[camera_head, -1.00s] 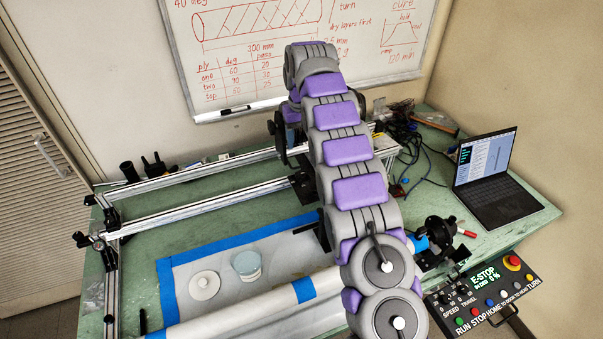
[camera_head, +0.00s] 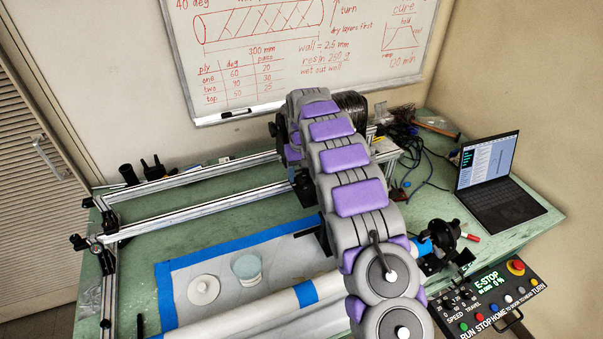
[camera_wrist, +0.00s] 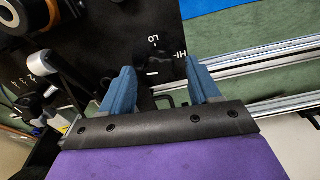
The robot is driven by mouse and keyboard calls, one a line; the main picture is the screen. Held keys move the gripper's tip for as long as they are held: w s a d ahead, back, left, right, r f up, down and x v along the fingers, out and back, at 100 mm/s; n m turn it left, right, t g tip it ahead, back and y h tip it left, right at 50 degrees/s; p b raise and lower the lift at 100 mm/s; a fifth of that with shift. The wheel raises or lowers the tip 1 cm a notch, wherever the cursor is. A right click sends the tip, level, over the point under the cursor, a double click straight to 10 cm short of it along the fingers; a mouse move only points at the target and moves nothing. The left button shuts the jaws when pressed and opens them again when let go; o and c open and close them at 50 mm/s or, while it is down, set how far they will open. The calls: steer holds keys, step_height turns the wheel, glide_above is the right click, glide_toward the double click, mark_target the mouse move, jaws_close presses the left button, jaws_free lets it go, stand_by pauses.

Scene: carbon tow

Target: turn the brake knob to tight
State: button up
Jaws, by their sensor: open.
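In the wrist view, my gripper (camera_wrist: 159,66) is open, with its two blue fingers spread over a black panel (camera_wrist: 205,25) marked LO and HI. A dark narrow piece (camera_wrist: 147,97) shows between the fingers near their base; I cannot tell whether it is the brake knob or whether the fingers touch it. A white tick is on the panel near the fingertips. To the left, a dark lever-like part (camera_wrist: 58,75) stands by a scale with numbers. In the head view my arm hides the gripper and the panel.
A black round part (camera_wrist: 25,15) with a tan ring is at the upper left of the wrist view. In the head view, metal rails (camera_head: 200,205), a white tube (camera_head: 255,310), a tub (camera_head: 247,267), a laptop (camera_head: 490,180) and a control box (camera_head: 490,300) surround my arm.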

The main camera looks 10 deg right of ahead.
steer(key=shift+a, duration=0.1)
steer(key=shift+c, duration=0.4)
steer(key=c, duration=1)
steer(key=shift+o, duration=0.2)
steer(key=shift+m+p, duration=0.35)
steer(key=shift+m, duration=0.05)
steer(key=m+p, duration=0.2)
steer(key=m, duration=0.1)
steer(key=shift+s, duration=0.1)
steer(key=m+p, duration=0.2)
steer(key=m, duration=0.2)
steer(key=shift+r, duration=0.1)
steer(key=m+p, duration=0.1)
steer(key=m, duration=0.3)
steer(key=shift+m, duration=0.4)
steer(key=shift+d+m+p, duration=0.2)
steer(key=shift+m+p, duration=0.6)
steer(key=shift+m, duration=1.5)
